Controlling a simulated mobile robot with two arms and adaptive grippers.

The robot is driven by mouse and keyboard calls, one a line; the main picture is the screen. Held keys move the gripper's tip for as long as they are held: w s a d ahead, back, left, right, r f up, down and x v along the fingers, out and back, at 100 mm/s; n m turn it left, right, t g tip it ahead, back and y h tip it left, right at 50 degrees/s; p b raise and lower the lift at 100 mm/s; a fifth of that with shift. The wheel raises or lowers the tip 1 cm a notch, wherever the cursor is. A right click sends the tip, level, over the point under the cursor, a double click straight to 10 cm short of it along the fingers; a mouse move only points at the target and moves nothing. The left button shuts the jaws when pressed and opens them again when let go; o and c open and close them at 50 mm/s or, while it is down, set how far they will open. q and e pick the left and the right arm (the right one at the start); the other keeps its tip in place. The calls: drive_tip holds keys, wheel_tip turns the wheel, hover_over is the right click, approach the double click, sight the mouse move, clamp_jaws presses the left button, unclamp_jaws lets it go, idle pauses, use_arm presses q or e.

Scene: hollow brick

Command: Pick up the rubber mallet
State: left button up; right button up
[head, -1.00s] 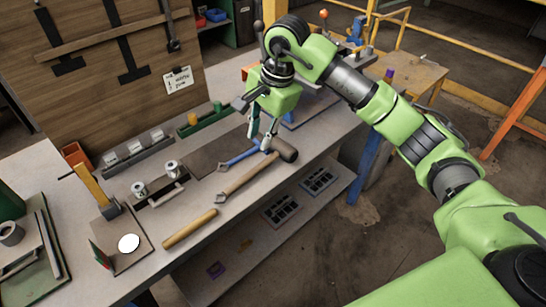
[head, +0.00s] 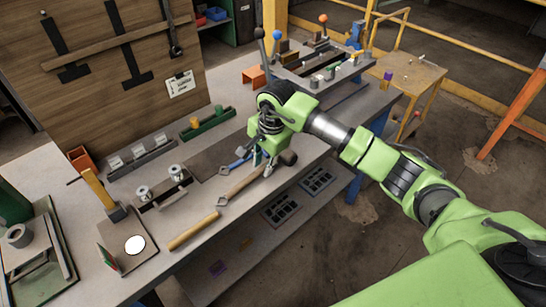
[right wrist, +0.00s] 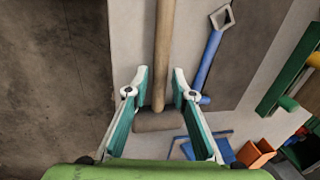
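The rubber mallet lies on the workbench, with a wooden handle (head: 243,182) and a dark head (head: 289,158). In the right wrist view its handle (right wrist: 165,40) runs down between my fingers to the dark head (right wrist: 160,122). My right gripper (right wrist: 161,78) is open, one finger on each side of the handle close to the head, with gaps visible. In the head view my right gripper (head: 263,164) points down at the mallet, and its wrist hides part of the area behind. My left gripper is not in view.
A blue wrench (right wrist: 209,62) lies beside the mallet, close to one finger. A separate wooden handle (head: 193,231) lies near the front edge. The floor drops away past the bench edge.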

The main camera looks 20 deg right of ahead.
drive_tip(key=shift+w+f, duration=0.2)
drive_tip(key=shift+f, duration=0.6)
clamp_jaws()
drive_tip(key=shift+r, duration=0.1)
drive_tip(key=shift+w+r, duration=0.1)
drive_tip(key=shift+r, duration=0.05)
